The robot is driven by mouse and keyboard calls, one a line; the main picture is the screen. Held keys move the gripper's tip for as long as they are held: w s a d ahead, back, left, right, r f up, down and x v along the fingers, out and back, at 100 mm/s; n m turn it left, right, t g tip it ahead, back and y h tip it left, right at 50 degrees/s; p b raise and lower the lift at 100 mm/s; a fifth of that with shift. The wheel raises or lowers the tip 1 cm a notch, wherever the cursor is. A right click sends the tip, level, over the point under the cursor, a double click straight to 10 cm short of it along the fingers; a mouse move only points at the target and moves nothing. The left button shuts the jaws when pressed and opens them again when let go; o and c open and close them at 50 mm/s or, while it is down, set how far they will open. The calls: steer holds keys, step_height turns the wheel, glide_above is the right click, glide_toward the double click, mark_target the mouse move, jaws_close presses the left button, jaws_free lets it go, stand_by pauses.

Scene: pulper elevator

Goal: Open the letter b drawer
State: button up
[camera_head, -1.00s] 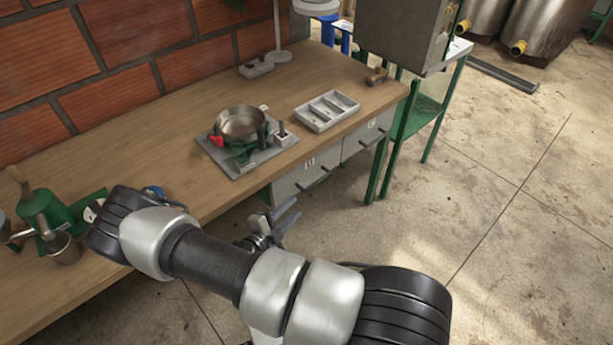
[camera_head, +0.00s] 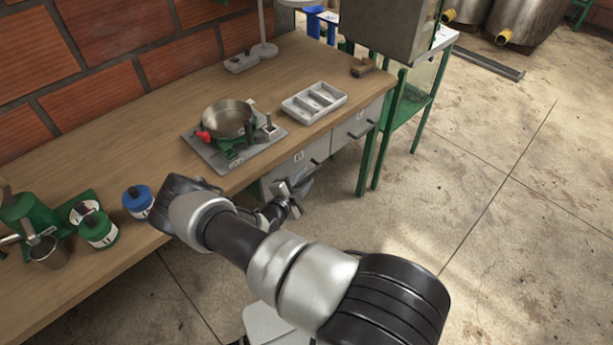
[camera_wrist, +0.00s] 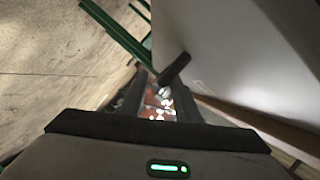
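Two grey drawers hang under the workbench in the head view: a left one (camera_head: 284,172) and a right one (camera_head: 350,130), each with a small label and a dark handle. Both look closed. The label letters are too small to read, so I cannot tell which is b. My gripper (camera_head: 291,187) is in front of the left drawer, partly covering it. In the wrist view my gripper (camera_wrist: 157,88) has its fingers apart with nothing held. A dark handle (camera_wrist: 174,70) on a pale drawer front (camera_wrist: 225,50) lies just beyond the fingertips; contact is unclear.
The wooden workbench (camera_head: 150,100) holds a scale with a metal pan (camera_head: 228,118), a grey divided tray (camera_head: 313,102), and blue (camera_head: 138,201) and green (camera_head: 98,229) canisters. A green-legged stand (camera_head: 420,105) is to the right.

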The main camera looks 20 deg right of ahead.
steer(key=shift+x, duration=1)
jaws_close()
